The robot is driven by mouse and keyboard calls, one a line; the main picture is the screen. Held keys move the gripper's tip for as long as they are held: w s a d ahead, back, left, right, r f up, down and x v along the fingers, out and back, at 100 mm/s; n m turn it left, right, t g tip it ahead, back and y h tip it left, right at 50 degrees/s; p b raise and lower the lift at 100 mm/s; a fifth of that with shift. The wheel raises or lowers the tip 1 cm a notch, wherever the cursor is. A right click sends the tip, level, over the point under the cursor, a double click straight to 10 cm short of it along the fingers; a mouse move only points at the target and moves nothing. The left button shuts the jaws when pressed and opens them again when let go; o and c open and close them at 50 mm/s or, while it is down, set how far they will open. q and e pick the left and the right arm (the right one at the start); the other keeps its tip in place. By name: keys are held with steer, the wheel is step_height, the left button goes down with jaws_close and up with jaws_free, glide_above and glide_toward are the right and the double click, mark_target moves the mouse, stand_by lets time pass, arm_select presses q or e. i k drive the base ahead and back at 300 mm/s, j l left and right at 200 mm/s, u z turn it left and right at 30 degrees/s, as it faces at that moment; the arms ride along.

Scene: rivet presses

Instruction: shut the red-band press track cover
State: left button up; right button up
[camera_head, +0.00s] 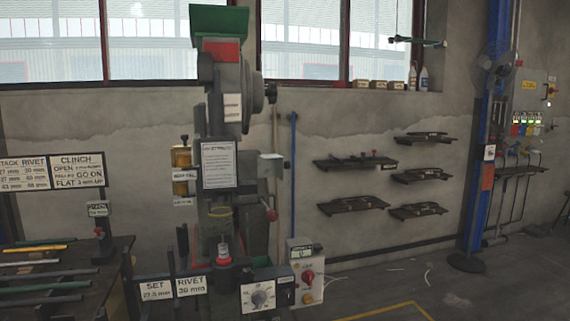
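A tall dark grey rivet press (234,139) stands left of centre in the head view. A red band (221,49) sits near its top, just below a green hopper (218,20). A paper notice (219,164) hangs on its front. I cannot clearly pick out the track cover, or tell whether it is open or shut. Neither of my grippers is in view.
A bench (105,276) with several rods stands at the left. A control box (306,272) with a red knob is right of the press base. Wall shelves (352,205) and a blue post (484,130) are farther right. Floor at the lower right is mostly clear.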

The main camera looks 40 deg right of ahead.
mark_target(273, 165)
steer(key=i+l, duration=0.1)
steer(key=l, duration=0.35)
steer(key=i+l, duration=0.1)
steer(key=l, duration=0.4)
steer(key=i+l, duration=0.1)
steer(key=l, duration=0.35)
steer(key=i+l, duration=0.1)
steer(key=l, duration=0.4)
steer(key=i+l, duration=0.1)
steer(key=l, duration=0.35)
steer(key=i+l, duration=0.1)
steer(key=l, duration=0.4)
steer(key=i+l, duration=0.1)
steer(key=l, duration=0.35)
